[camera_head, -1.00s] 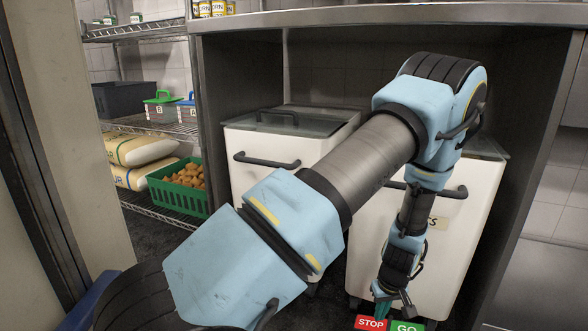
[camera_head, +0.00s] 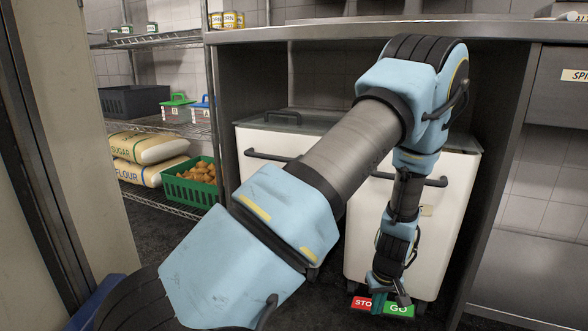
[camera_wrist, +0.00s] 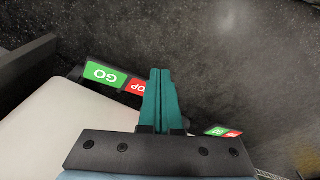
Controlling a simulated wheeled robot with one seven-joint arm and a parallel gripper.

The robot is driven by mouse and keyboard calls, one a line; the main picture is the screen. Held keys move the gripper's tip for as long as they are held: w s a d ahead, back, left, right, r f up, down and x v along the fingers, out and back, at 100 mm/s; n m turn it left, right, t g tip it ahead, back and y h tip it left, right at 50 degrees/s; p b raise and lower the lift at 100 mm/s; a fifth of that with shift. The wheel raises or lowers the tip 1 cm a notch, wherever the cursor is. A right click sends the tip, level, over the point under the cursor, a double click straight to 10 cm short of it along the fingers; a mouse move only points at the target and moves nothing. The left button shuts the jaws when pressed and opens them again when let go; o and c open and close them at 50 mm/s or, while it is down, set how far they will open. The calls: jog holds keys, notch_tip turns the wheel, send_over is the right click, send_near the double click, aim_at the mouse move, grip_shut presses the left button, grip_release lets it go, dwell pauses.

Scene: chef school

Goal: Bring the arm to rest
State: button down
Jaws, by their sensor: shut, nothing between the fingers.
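My gripper (camera_head: 378,303) hangs at the end of my arm, pointing down, low in front of a white bin. In the wrist view its teal fingers (camera_wrist: 158,100) are together with nothing between them. The fingers show over dark floor and near a red and green STOP/GO panel (camera_head: 398,309). In the head view the fingertips overlap the red part of that panel. I cannot tell whether they touch it. My arm is bent, with its elbow high near the counter edge and its forearm hanging down.
White lidded bins (camera_head: 381,246) stand under a steel counter (camera_head: 300,35). A wire shelf at left holds a green crate (camera_head: 190,190), flour and sugar sacks (camera_head: 148,148) and a dark tub (camera_head: 134,101). A pale upright panel (camera_head: 85,130) stands close at left. Dark floor (camera_wrist: 235,70) is open.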

jog(key=w+a+r+p, duration=0.1)
jog(key=a+r+p, duration=0.1)
jog(key=a+r, duration=0.65)
jog(key=w+a+r+p, duration=0.15)
jog(key=a+r, duration=0.35)
jog(key=r, duration=0.6)
jog(key=s+a+r+m+p, duration=0.2)
jog(key=s+a+r+p, duration=0.45)
jog(key=a+r, duration=0.85)
notch_tip(320, 180, up, 37)
jog(key=s+p, duration=0.1)
jog(key=p, duration=3.5)
jog(key=shift+d, duration=0.2)
